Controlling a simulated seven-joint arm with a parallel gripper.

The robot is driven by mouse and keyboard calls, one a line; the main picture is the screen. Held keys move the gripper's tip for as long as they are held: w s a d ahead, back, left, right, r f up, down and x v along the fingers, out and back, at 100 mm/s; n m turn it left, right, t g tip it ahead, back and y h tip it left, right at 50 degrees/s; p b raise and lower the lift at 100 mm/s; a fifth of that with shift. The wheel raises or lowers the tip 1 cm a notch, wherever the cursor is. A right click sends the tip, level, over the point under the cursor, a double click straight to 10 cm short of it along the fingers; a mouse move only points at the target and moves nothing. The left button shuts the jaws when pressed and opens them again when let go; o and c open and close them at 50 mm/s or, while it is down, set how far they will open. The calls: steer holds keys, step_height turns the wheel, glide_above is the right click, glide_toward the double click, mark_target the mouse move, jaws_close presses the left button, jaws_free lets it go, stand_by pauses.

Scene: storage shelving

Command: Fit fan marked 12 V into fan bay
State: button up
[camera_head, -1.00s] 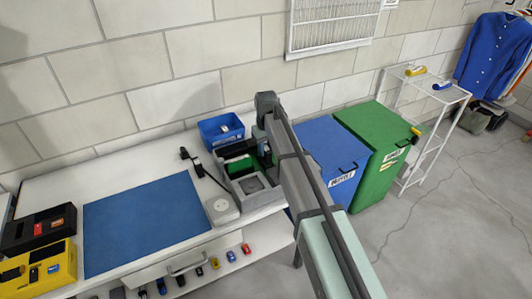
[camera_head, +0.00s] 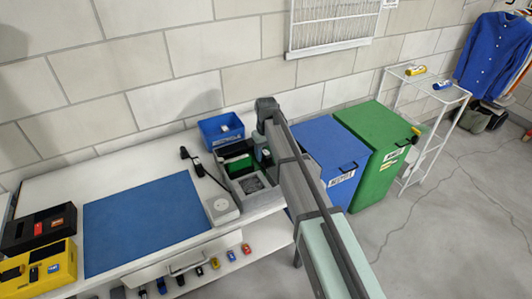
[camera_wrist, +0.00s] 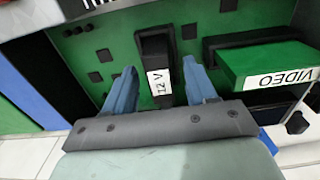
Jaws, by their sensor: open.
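A dark block with a white label reading 12 V (camera_wrist: 158,82) stands on a green board (camera_wrist: 115,48) in the wrist view. My gripper (camera_wrist: 159,68) is open, with one blue finger on each side of the block and gaps to it. In the head view an open grey case (camera_head: 234,190) on the table has green inside it and a dark grey square part at its front. My gripper's end is over the case's right side, mostly hidden by my arm. I cannot tell which part is the fan bay.
A green card labelled VIDEO (camera_wrist: 270,65) stands right of the block. A blue mat (camera_head: 145,222) lies left. Blue (camera_head: 331,150) and green (camera_head: 379,150) cabinets stand right.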

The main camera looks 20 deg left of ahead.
mark_target(266, 153)
steer(key=shift+r, duration=0.15)
step_height(266, 153, up, 12)
stand_by(0.6)
stand_by(0.3)
